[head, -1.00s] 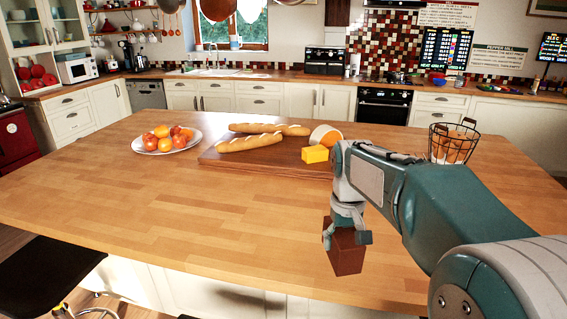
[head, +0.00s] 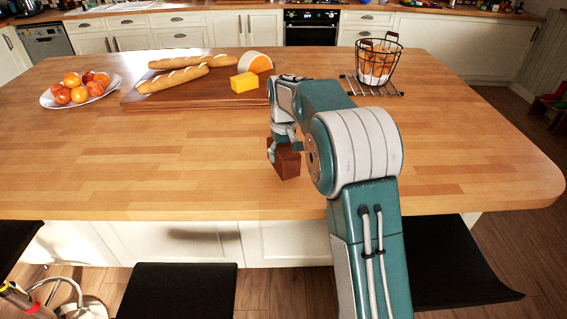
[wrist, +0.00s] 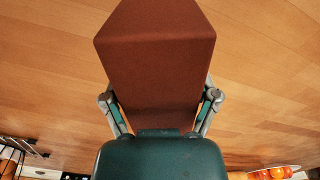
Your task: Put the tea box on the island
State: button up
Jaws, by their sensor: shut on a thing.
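The tea box (head: 287,163) is a plain reddish-brown block. My gripper (head: 284,146) is shut on it, with the box hanging below the fingers over the front middle part of the wooden island top (head: 150,180). In the wrist view the tea box (wrist: 155,60) fills the upper middle, with a finger at each side of it. The box is close to the island surface; I cannot tell whether its bottom touches the wood. My arm hides part of the island to the right of the box.
Behind the gripper, a cutting board (head: 200,101) holds two baguettes and cheese (head: 244,82). A fruit plate (head: 112,80) is at the left. A wire basket (head: 379,62) stands at the right back. The front left of the island is clear. Black stools (head: 185,291) stand along the front.

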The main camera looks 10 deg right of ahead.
jog(key=shift+w+d+f, duration=0.1)
jog(key=shift+w+f, duration=0.05)
jog(key=shift+f, duration=0.8)
jog(key=shift+w+f, duration=0.1)
jog(key=shift+f, duration=0.8)
jog(key=shift+f, duration=0.1)
jog(key=o, duration=1.1)
jog(key=shift+c, duration=0.2)
